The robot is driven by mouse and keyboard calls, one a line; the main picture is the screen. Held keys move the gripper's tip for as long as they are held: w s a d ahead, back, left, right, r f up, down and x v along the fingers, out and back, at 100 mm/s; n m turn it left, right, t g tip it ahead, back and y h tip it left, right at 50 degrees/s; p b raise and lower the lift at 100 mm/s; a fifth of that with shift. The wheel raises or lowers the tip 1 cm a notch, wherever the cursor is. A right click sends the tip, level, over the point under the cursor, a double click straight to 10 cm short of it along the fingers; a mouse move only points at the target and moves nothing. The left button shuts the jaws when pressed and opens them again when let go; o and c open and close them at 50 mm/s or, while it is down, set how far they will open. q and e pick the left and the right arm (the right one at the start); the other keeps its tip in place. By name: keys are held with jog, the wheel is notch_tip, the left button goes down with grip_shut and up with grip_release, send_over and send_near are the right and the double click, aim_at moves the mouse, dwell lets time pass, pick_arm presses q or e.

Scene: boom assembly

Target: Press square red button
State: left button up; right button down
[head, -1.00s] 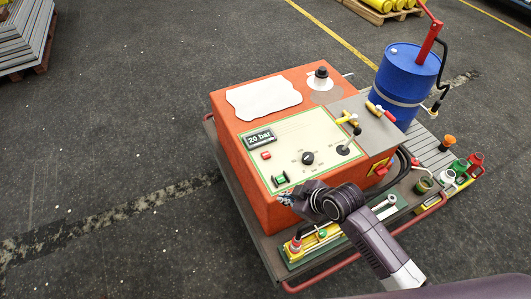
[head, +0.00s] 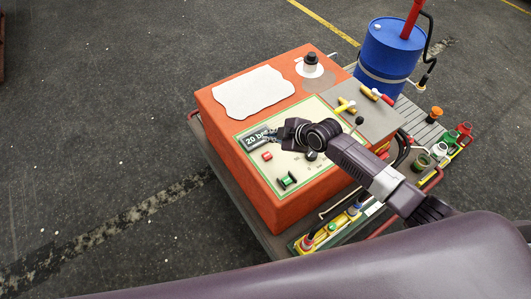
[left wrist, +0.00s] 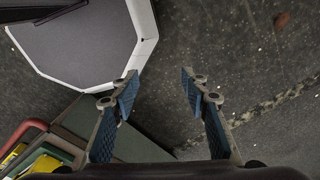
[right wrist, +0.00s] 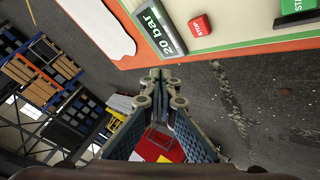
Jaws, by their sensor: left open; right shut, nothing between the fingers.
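The square red button (head: 267,155) sits on the cream panel on top of the orange box (head: 230,165), just below the "20 bar" display (head: 257,138). In the right wrist view the button (right wrist: 199,25) is marked STOP and shows uncovered. My right gripper (head: 276,134) is over the panel, beside the display and just up and to the right of the button. Its fingertips (right wrist: 160,75) are shut and empty, apart from the button in the right wrist view. My left gripper (left wrist: 160,77) is open and empty; it does not show in the head view.
A green button (head: 287,181) and a black knob (head: 312,156) are on the same panel. Valve levers (head: 346,104) stand at its right. A blue barrel (head: 384,58) stands behind the box on the cart. Dark open floor (head: 90,150) lies to the left.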

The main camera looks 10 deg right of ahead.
aim_at(268, 156)
jog(key=f+b, duration=0.3)
jog(key=f, duration=0.1)
jog(key=shift+w+a, duration=0.15)
jog(key=shift+a, duration=0.1)
notch_tip(268, 156, down, 4)
jog(key=b, duration=0.4)
jog(key=shift+f, duration=0.2)
jog(key=shift+f+b, duration=0.3)
jog(key=shift+f, duration=0.05)
pick_arm(q)
notch_tip(268, 156, down, 8)
jog(key=shift+d+r, duration=0.2)
jog(key=shift+d, duration=0.05)
jog(key=shift+w+a, duration=0.2)
